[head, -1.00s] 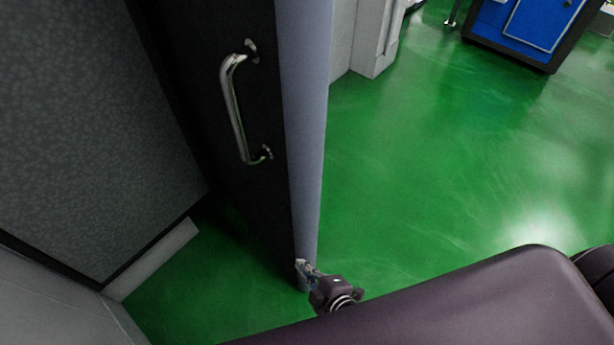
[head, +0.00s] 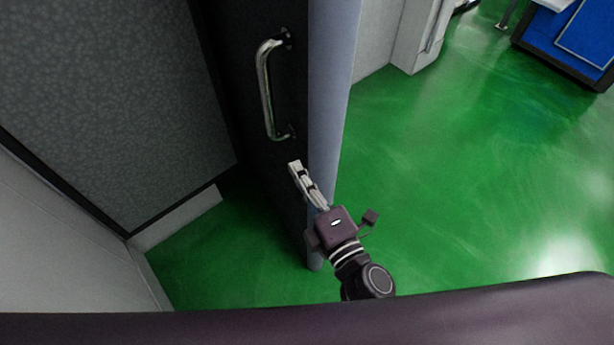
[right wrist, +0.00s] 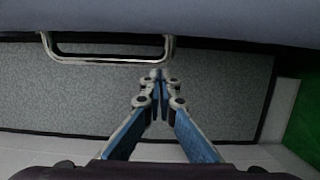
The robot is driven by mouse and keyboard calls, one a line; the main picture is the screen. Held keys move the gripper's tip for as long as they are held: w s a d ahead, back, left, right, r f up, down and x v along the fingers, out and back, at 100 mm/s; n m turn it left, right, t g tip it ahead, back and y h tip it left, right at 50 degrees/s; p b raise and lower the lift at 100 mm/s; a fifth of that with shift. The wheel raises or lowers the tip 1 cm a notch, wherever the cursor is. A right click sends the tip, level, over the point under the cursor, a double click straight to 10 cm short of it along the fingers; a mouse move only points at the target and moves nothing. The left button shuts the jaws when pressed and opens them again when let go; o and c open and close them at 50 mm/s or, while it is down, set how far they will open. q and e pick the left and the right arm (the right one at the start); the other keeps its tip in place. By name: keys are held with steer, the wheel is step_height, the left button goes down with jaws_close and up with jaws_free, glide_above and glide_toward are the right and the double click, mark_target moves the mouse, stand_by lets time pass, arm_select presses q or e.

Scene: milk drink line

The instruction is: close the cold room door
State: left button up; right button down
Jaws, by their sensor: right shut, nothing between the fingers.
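The cold room door (head: 265,180) stands open, seen steeply from above in the head view, with its dark face to the left and its pale grey edge (head: 331,90) to the right. A chrome bar handle (head: 265,90) is fixed on the dark face; it also shows in the right wrist view (right wrist: 108,59). My right gripper (head: 295,165) is shut and empty, just below the handle in the head view and apart from it. In the right wrist view its closed fingertips (right wrist: 157,76) point toward the door beneath the handle's right end. My left gripper is not in view.
A grey speckled wall panel (head: 110,110) with a pale base strip (head: 178,219) stands to the left. Open green floor (head: 450,180) lies to the right of the door. A blue cabinet (head: 570,40) stands at the far right.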

mark_target(308, 152)
steer(key=w, duration=0.1)
steer(key=w+d+p, duration=0.1)
steer(key=w, duration=0.1)
steer(key=w+d+p, duration=0.1)
steer(key=w, duration=0.1)
steer(key=shift+w, duration=0.1)
steer(key=shift+a, duration=0.1)
steer(key=shift+d, duration=0.2)
